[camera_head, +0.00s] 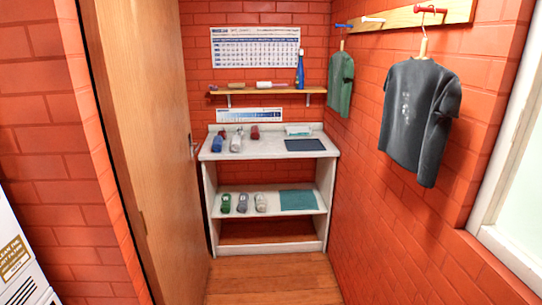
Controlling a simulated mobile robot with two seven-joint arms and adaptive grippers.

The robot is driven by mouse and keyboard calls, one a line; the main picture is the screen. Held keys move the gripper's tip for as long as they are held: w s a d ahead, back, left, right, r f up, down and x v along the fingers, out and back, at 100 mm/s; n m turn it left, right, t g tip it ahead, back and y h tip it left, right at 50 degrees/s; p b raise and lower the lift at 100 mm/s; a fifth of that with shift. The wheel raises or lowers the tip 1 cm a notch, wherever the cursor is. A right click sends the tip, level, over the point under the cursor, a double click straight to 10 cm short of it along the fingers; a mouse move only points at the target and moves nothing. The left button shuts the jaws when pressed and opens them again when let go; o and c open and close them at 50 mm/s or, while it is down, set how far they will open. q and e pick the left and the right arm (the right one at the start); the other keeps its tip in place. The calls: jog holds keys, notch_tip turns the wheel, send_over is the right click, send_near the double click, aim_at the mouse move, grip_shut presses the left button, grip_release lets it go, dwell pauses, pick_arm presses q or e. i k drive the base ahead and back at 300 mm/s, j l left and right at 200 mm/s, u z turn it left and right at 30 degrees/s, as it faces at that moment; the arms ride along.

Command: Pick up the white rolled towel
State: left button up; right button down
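Several small rolls stand in a row on the middle shelf of a white shelf unit. From left to right they are a green roll (226,204), a grey roll (242,203) and a whitish roll (261,203). The whitish roll looks like the white rolled towel, but it is small and its detail is hard to make out. It lies to the left of a flat teal mat (297,200). Neither of my grippers is in view.
The unit's white top (268,150) holds small bottles and a dark mat (305,145). A wall shelf (270,92) above has a blue bottle (300,70). A wooden door (150,130) stands left. Shirts hang right, including a grey one (413,115). The wooden floor (270,280) ahead is clear.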

aim_at(235, 140)
jog(key=i+l+u, duration=0.1)
jog(key=i, duration=1.5)
